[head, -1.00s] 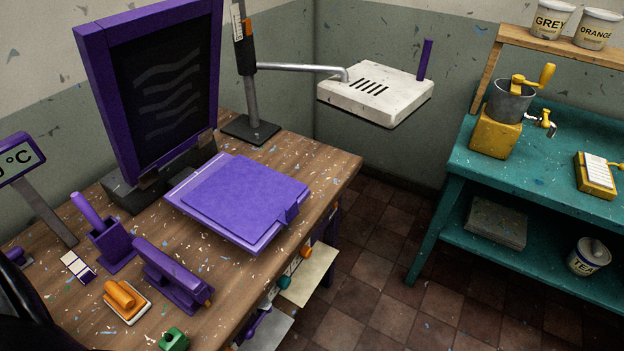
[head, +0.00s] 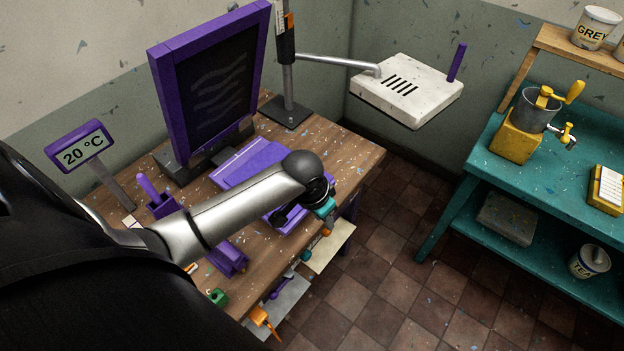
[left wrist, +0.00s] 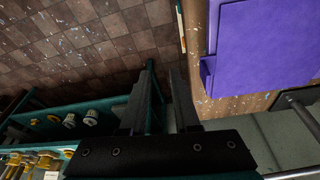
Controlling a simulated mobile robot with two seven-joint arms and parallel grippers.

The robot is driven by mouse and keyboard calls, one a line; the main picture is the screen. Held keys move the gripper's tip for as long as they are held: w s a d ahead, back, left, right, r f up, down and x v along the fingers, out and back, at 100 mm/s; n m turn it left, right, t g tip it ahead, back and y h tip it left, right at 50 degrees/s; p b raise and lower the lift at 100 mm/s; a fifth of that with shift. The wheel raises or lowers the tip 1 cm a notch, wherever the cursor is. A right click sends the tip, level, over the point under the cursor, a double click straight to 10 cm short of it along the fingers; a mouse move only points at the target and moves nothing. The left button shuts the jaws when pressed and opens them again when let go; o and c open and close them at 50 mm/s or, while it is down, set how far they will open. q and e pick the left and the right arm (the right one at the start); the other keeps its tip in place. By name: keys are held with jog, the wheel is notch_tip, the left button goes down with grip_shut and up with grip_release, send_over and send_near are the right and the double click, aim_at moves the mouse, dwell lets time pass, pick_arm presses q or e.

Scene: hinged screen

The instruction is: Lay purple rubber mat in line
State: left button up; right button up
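The purple rubber mat (head: 262,158) lies on a lilac-purple base (head: 228,168) on the wooden bench, below the hinged purple screen (head: 212,78). My left forearm crosses in front and hides much of the mat and base. In the left wrist view a large flat purple surface (left wrist: 268,45) fills the upper right, with a small purple tab at its lower left corner. My left gripper (left wrist: 163,68) is beside it, apart, with a gap between its dark fingers and nothing in them. In the head view its fingers are mostly hidden. My right gripper is out of view.
A white slotted head (head: 408,88) on a metal arm juts out behind the bench. A temperature display (head: 82,148), a purple holder (head: 162,205) and a green block (head: 217,297) are at the left. A teal bench (head: 490,180) stands right, beyond open tiled floor.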

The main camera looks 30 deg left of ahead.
pick_arm(q)
jog(key=shift+n+y, duration=0.3)
jog(key=shift+n, duration=0.4)
jog(key=w+a, duration=0.2)
jog(key=w+a+f, duration=0.1)
jog(key=w+a, duration=0.1)
jog(key=w+a+b, duration=0.1)
jog(key=w+a, duration=0.1)
jog(key=shift+a+f, duration=0.25)
jog(key=shift+f, duration=0.1)
jog(key=b+x, duration=0.5)
jog(key=b, duration=0.1)
jog(key=shift+r, duration=0.15)
jog(key=shift+c, duration=0.6)
grip_shut()
jog(key=shift+r, duration=0.1)
